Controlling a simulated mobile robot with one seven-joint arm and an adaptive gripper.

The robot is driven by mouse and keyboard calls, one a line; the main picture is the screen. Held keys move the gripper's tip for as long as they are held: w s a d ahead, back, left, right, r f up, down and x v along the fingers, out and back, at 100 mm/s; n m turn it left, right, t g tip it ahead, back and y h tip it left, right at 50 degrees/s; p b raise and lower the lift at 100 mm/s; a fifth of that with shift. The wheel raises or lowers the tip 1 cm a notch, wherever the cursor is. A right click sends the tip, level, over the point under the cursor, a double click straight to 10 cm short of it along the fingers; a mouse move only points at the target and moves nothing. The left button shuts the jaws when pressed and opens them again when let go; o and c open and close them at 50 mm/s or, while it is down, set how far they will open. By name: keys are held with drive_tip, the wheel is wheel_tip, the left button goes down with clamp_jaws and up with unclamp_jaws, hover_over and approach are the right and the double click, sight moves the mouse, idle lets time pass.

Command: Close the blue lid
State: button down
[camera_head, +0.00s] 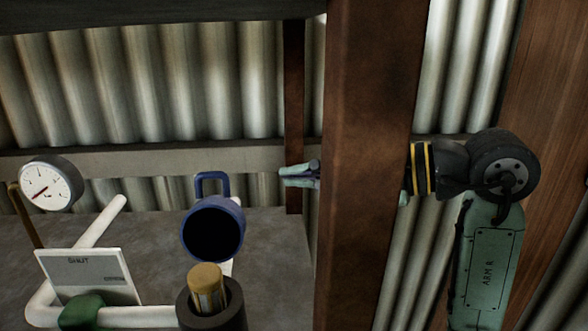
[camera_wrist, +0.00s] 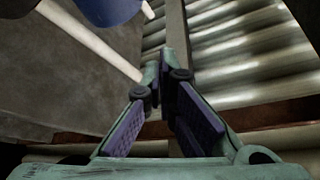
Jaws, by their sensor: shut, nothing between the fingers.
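The blue lid (camera_head: 212,203) is a round cap with a dark hollow facing the camera and a loop handle on top. It is tipped up, above a dark cup (camera_head: 212,313) that holds a tan cylinder (camera_head: 207,284). A blue rounded part, likely the lid (camera_wrist: 108,8), shows at the top left of the wrist view, cut off by the edge. My gripper (camera_head: 284,175) is shut and empty, to the right of the lid's handle and apart from it. Its fingertips meet in the wrist view (camera_wrist: 167,60). A brown post hides its middle part in the head view.
The thick brown post (camera_head: 370,150) stands in front of my arm. A round gauge (camera_head: 46,186), white pipes (camera_head: 100,222), a white "SHUT" plate (camera_head: 90,275) and a green part (camera_head: 82,312) are at left. Corrugated wall (camera_head: 200,85) lies behind. Open space separates gripper and lid.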

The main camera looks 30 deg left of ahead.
sight(241, 223)
drive_tip(key=s+a+p, duration=0.2)
drive_tip(key=s+a, duration=0.2)
drive_tip(key=a, duration=0.2)
drive_tip(key=shift+a, duration=0.25)
drive_tip(key=shift+d, duration=0.1)
drive_tip(key=s+d+n+g+y+b, duration=0.2)
drive_tip(key=s+d+n+g+b, duration=0.2)
drive_tip(key=n+b, duration=0.9)
drive_tip(key=s+d+n+g+y+b, duration=0.3)
drive_tip(key=s+n+g+b, duration=0.4)
drive_tip(key=n+b, duration=0.7)
drive_tip(key=shift+s+d+f+n+g, duration=0.3)
drive_tip(key=shift+s+d+n, duration=0.15)
drive_tip(key=shift+s+n, duration=0.7)
drive_tip(key=shift+w+d, duration=0.1)
